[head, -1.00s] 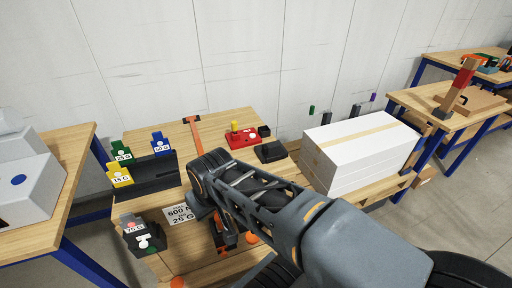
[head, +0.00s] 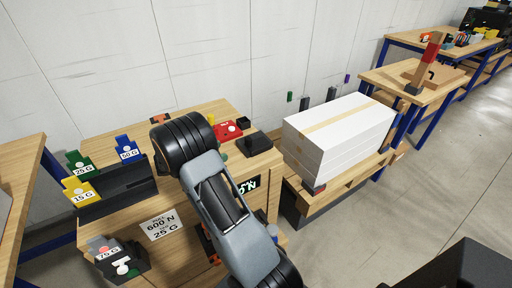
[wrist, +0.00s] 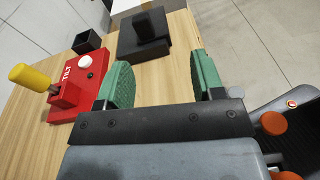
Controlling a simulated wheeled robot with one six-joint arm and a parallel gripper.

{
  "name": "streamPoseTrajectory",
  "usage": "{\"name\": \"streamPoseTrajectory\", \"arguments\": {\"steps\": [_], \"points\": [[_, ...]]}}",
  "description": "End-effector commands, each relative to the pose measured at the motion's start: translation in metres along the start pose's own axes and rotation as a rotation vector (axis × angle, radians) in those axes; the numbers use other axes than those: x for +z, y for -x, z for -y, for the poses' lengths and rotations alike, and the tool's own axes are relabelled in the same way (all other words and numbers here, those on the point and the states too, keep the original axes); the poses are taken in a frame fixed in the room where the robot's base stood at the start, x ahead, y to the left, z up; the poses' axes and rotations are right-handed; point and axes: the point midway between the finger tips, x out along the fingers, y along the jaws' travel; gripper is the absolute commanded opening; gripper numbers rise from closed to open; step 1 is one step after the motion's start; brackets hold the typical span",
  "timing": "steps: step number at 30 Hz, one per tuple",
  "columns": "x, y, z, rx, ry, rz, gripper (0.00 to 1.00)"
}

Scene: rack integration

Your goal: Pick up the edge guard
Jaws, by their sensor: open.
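I cannot tell for sure which thing is the edge guard. A black flat block with a raised part (wrist: 143,35) lies on the wooden bench, beyond my gripper's fingers in the wrist view. It also shows in the head view (head: 255,144), right of my arm. My gripper (wrist: 160,72) is open and empty, its two green-padded fingers apart over the bench. In the head view my arm hides the fingers.
A red TILT box (wrist: 82,85) with a yellow handle stands left of my gripper, near a small black open box (wrist: 87,41). A white carton (head: 340,135) sits on a pallet at right. Weight blocks and a black holder (head: 115,187) stand at the bench's left.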

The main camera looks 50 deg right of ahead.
Motion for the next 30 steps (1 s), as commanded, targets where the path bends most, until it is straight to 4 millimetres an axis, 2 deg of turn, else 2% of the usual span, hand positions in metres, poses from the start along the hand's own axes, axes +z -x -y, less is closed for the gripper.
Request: {"name": "streamPoseTrajectory", "arguments": {"steps": [1,3,7,18,30], "points": [[-0.010,-0.004,-0.006,0.013,0.033,0.040,0.62],[-0.017,-0.007,-0.012,0.031,0.063,0.086,0.62],[-0.022,-0.016,-0.019,0.048,0.096,0.136,0.62],[-0.014,-0.077,-0.025,0.051,0.105,0.149,0.62],[-0.010,-0.107,-0.029,0.052,0.104,0.148,0.62]]}}
